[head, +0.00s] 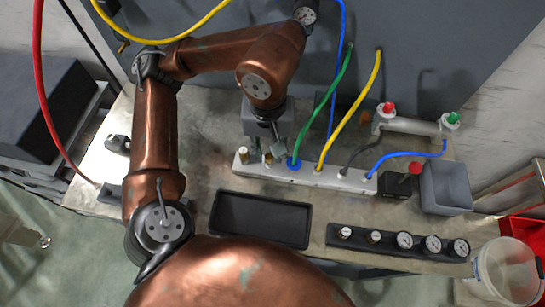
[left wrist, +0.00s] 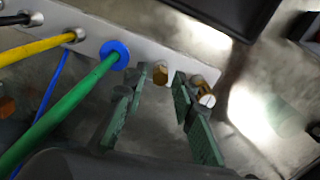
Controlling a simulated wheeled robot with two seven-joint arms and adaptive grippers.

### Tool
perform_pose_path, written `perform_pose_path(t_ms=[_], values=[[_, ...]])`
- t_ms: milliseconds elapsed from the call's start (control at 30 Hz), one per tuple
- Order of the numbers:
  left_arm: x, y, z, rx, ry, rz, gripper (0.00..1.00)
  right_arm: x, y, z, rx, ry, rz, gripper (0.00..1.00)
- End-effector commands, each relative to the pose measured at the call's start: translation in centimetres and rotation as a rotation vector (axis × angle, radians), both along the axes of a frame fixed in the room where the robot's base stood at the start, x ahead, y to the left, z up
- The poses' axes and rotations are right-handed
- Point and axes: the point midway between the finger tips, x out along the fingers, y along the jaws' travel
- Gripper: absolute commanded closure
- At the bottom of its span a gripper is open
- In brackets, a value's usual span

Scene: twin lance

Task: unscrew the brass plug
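Two brass plugs stand at the left end of the pale manifold bar (head: 307,175). The one nearer the blue-ringed port (head: 268,159) also shows in the left wrist view (left wrist: 160,75). The end plug (head: 243,154) also shows there (left wrist: 204,92). My left gripper (head: 267,147) is over this end of the bar. In the left wrist view its green fingers (left wrist: 160,88) are open and apart, lined up on either side of the nearer plug. The end plug lies outside the right-hand finger. Contact and the remaining height gap cannot be told. My right gripper is not in view.
Green (head: 325,105), yellow (head: 352,115) and other hoses rise from the bar beside the plugs. An empty black tray (head: 262,241) lies in front.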

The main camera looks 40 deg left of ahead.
Motion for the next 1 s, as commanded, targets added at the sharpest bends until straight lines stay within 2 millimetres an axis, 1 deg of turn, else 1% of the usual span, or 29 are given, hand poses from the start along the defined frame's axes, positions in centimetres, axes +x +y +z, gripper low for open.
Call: perform_pose_path(t_ms=[300,500,633,833,1000], values=[[0.1,-0.1,-0.1,0.001,-0.001,-0.466,0.75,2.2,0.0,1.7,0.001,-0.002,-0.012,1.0],[0.1,-0.1,-0.1,0.0,0.0,-0.732,0.75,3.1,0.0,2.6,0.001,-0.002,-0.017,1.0],[0.0,-0.1,0.0,0.0,0.0,-0.81,0.75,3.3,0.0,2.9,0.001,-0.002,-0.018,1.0],[0.0,-0.1,0.0,0.0,0.0,-0.817,0.75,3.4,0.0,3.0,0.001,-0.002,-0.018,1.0],[0.0,-0.1,0.0,0.0,0.0,-0.815,0.86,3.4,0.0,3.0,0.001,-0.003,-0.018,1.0]])
